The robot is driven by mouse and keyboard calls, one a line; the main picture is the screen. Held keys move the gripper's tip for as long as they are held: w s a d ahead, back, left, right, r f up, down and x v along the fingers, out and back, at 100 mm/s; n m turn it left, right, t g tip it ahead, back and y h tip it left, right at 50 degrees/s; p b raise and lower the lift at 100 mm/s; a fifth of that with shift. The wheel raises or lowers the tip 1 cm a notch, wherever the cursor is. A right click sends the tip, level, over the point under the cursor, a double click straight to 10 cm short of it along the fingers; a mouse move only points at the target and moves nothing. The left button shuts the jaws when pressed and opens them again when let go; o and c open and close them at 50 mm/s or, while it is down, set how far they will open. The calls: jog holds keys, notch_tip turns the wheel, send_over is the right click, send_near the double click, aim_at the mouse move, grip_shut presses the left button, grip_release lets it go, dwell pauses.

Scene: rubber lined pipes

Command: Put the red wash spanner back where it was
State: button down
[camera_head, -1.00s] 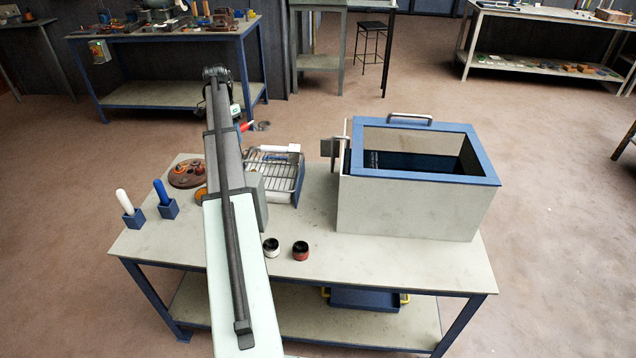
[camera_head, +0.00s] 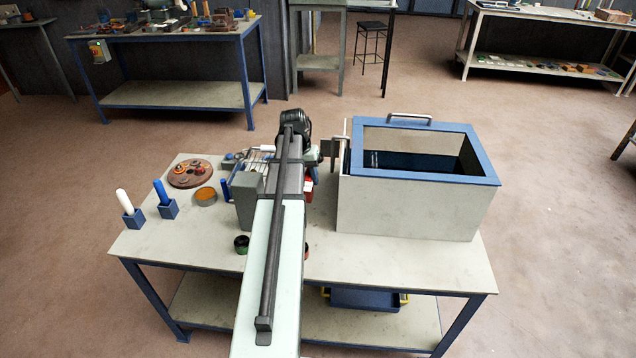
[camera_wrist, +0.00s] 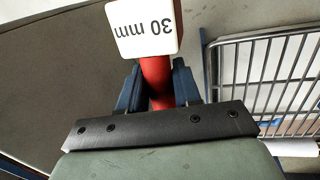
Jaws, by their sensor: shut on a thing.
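The red wash spanner (camera_wrist: 157,78) shows in the wrist view as a red shaft with a white tag (camera_wrist: 145,28) reading "30 mm", upside down. My gripper (camera_wrist: 158,84) is shut on the red shaft, with a blue finger on each side of it. The rest of the spanner is hidden or out of the frame.
A wire rack (camera_wrist: 285,62) lies right of the gripper in the wrist view. A large blue-rimmed tank (camera_head: 405,212) stands on the bench's right. At left are blue holders with a white handle (camera_head: 123,200) and a blue handle (camera_head: 161,190), a brown round tray (camera_head: 181,181) and an orange-topped tin (camera_head: 205,197).

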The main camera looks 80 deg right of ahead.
jog(key=shift+s+f, duration=0.1)
jog(key=shift+f, duration=0.1)
jog(key=shift+f, duration=4.85)
jog(key=c, duration=0.8)
grip_release()
jog(key=shift+f, duration=0.1)
jog(key=w+r, duration=0.1)
jog(key=r, duration=0.8)
jog(key=w+r, duration=0.1)
jog(key=r, duration=0.3)
jog(key=shift+w+d+r, duration=0.15)
jog(key=shift+w+r, duration=0.15)
